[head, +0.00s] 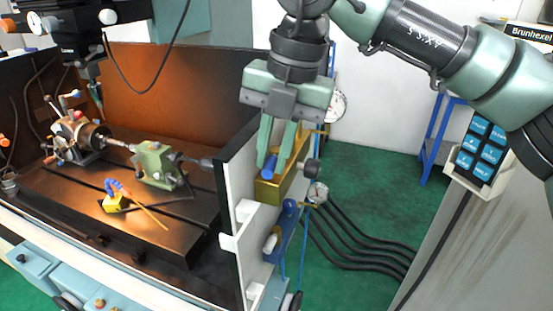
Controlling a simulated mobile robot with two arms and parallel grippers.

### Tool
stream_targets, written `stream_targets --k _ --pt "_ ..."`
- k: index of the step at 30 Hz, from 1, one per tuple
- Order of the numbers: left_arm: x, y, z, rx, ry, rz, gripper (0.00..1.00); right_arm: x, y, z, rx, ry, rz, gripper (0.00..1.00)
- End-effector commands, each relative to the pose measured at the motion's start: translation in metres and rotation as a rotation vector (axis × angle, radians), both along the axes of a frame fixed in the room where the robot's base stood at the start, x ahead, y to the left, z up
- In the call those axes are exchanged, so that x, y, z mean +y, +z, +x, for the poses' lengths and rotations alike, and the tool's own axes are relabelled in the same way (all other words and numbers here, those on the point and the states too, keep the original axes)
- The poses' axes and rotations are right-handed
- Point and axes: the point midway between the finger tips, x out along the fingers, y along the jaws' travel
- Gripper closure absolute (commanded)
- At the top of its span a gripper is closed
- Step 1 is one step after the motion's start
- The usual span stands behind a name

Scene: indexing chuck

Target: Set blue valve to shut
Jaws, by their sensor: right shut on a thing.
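The blue valve shows as a blue handle (271,167) on a brass-coloured body (290,188), mounted on the outer side of the machine's white end wall. My right gripper (274,163) reaches down from above, with its two green fingers shut on the blue handle. The handle's lower part shows between and below the fingertips. The fingers hide part of the handle, so its exact angle is hard to tell. My left gripper is not in view.
Black hoses (365,240) cross the green floor at right.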

Motion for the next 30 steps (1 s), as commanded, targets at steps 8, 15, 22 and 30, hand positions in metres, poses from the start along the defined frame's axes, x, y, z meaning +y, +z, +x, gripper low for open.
stream_targets --k 8,15,22,30 --pt "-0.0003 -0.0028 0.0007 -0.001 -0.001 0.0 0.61 0.0013 0.0011 0.0005 -0.002 -0.035 0.002 1.0" --pt "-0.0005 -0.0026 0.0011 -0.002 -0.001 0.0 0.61 0.0013 0.0014 0.0005 -0.002 -0.034 0.002 1.0" --pt "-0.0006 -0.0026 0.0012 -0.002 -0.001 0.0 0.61 0.0015 0.0012 0.0006 -0.002 -0.033 0.003 0.61" --pt "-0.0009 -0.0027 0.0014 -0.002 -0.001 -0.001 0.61 0.0021 0.001 0.0004 -0.002 -0.032 0.004 0.61"
